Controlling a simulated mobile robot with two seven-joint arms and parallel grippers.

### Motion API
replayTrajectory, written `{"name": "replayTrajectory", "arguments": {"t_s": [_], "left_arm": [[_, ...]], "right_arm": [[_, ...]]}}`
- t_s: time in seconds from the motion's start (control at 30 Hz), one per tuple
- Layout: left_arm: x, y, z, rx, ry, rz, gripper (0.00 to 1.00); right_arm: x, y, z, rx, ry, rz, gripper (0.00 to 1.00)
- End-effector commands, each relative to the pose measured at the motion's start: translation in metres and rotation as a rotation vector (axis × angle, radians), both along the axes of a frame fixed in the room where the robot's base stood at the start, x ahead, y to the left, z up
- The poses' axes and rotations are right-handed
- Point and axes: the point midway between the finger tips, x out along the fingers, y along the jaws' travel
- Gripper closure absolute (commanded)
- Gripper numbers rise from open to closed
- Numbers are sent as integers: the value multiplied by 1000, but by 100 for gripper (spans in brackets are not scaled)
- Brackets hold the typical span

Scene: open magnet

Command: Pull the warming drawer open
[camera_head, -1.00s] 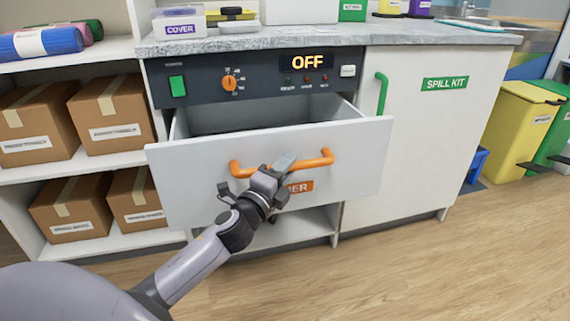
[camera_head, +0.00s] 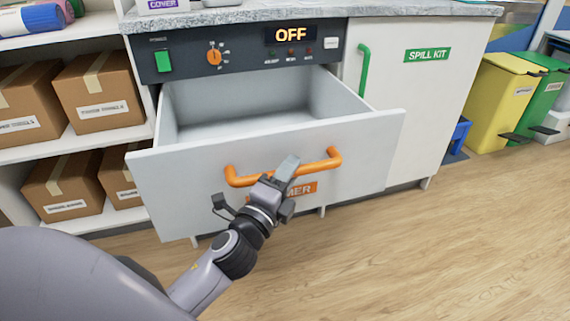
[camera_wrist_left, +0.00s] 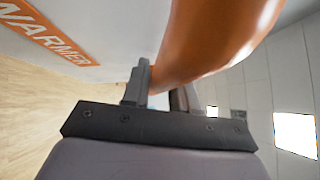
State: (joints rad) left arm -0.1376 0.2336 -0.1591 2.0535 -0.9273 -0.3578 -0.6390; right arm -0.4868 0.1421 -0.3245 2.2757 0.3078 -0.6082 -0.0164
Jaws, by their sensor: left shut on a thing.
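The warming drawer (camera_head: 180,180) is a white drawer under the dark control panel, standing well out of the cabinet with its empty inside showing. Its orange handle (camera_head: 240,178) runs across the front, above an orange label that is partly covered. My left gripper (camera_head: 282,178) is shut on the handle near its middle. In the left wrist view the orange handle (camera_wrist_left: 205,45) passes between the fingers (camera_wrist_left: 160,92), and the "WARMER" label (camera_wrist_left: 45,33) shows on the drawer front. My right gripper is not in view.
The control panel (camera_head: 190,60) reads OFF. A spill kit door (camera_head: 415,95) with a green handle is right of the drawer. Shelves with cardboard boxes (camera_head: 100,95) stand at the left. Yellow and green bins (camera_head: 500,100) stand at the right. The wooden floor (camera_head: 430,250) in front is clear.

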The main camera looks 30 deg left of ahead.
Motion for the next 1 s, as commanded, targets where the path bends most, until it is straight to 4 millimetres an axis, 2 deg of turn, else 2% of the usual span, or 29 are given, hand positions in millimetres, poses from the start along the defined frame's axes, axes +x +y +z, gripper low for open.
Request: {"name": "replayTrajectory", "arguments": {"t_s": [0.33,0.37,0.4,0.77,1.0], "left_arm": [[-1,-1,0,0,0,-1,100],[-1,-1,0,0,0,-1,66],[-1,-1,0,0,0,-1,53],[-3,-1,-1,0,0,0,52],[-27,-3,-5,-1,3,0,52]], "right_arm": [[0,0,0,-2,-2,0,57],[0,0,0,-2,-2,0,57],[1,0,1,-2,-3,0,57],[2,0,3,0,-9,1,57],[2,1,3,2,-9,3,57]]}}
